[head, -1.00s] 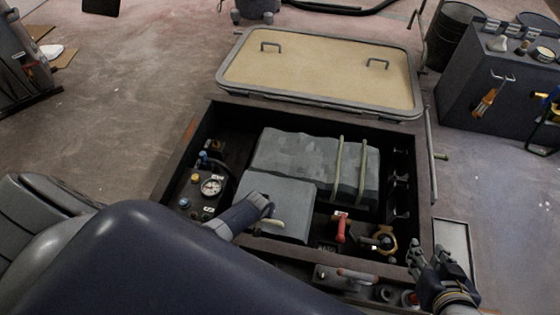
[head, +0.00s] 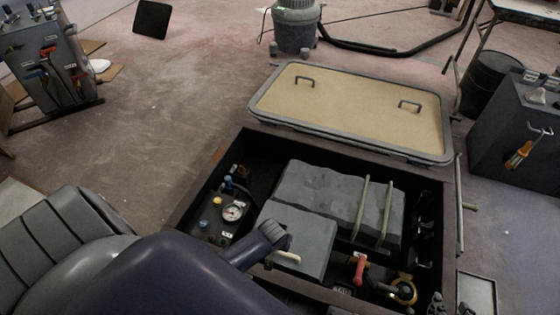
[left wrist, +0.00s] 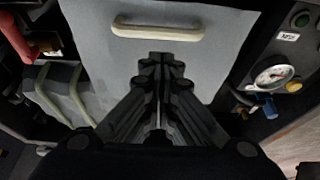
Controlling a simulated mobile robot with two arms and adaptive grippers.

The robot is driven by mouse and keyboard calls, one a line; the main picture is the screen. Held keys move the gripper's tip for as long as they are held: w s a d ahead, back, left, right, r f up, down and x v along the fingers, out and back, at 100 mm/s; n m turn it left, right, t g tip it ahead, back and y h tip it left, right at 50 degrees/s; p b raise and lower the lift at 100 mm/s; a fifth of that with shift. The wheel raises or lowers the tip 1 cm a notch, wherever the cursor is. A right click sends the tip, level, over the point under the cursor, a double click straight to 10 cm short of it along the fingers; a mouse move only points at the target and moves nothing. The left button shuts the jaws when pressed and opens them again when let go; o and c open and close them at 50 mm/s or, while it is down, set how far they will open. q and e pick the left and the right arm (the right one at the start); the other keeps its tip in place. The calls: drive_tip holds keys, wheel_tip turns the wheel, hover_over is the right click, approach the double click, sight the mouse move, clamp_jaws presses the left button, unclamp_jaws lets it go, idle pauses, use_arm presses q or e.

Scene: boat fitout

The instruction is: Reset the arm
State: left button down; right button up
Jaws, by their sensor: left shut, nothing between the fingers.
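My left arm reaches in from the lower left over the open floor hatch (head: 212,187). My left gripper (head: 276,236) is above the light grey box (head: 305,240) in the hatch, close to its pale handle (head: 288,258). In the left wrist view the left gripper (left wrist: 161,60) is shut with empty fingers, just below the handle (left wrist: 157,28) in the picture, over the grey lid (left wrist: 225,30). Whether it touches the lid I cannot tell.
The beige hatch lid (head: 350,105) lies open behind. Inside the hatch are a dark grey block (head: 325,190) with straps, a gauge (head: 232,211), a red handle (head: 359,270) and a brass ring (head: 404,290). A dark cabinet (head: 515,135) stands right.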

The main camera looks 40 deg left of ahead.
use_arm(q)
drive_tip(key=shift+v, duration=2.45)
